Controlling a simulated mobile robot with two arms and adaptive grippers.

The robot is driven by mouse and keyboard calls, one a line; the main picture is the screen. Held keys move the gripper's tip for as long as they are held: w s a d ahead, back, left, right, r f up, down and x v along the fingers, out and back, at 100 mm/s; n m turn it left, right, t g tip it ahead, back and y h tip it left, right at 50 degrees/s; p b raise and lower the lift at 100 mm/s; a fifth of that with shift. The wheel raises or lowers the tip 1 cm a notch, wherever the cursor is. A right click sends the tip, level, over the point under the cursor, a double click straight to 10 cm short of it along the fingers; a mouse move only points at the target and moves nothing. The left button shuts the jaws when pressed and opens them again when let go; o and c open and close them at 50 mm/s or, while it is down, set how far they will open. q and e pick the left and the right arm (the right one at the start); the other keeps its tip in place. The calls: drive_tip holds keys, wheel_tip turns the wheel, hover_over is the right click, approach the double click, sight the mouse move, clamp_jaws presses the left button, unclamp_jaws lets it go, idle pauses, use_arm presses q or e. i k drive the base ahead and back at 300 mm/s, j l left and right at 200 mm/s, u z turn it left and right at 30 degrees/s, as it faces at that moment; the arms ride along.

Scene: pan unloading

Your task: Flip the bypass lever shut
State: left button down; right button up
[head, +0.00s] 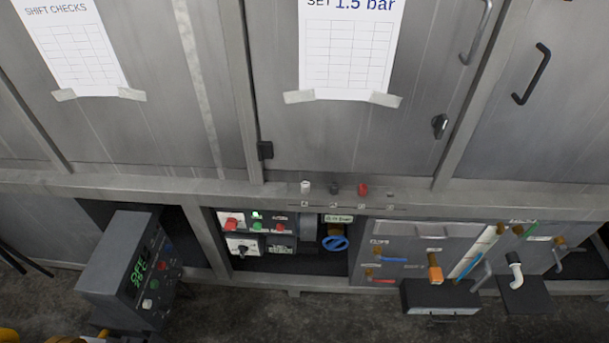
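A grey valve panel (400,245) stands low at the right in the head view, with several small coloured levers. They include a blue lever (392,260), a red lever (381,281), an orange handle (435,272) and a white handle (515,270). The labels are too small to read, so I cannot tell which lever is the bypass lever or how it is set. Neither of my grippers can be made out in this view.
A control box with a green display (138,275) juts out at the lower left. A recessed panel holds a red knob (231,224) and a blue handwheel (335,243). Dark boxes (440,295) project below the valve panel. Cabinet doors with paper sheets (350,50) rise above.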

sight(529, 231)
drive_tip(key=l+z, duration=0.1)
drive_tip(key=z, duration=0.4)
drive_tip(key=i+l+z, duration=0.1)
drive_tip(key=z, duration=0.4)
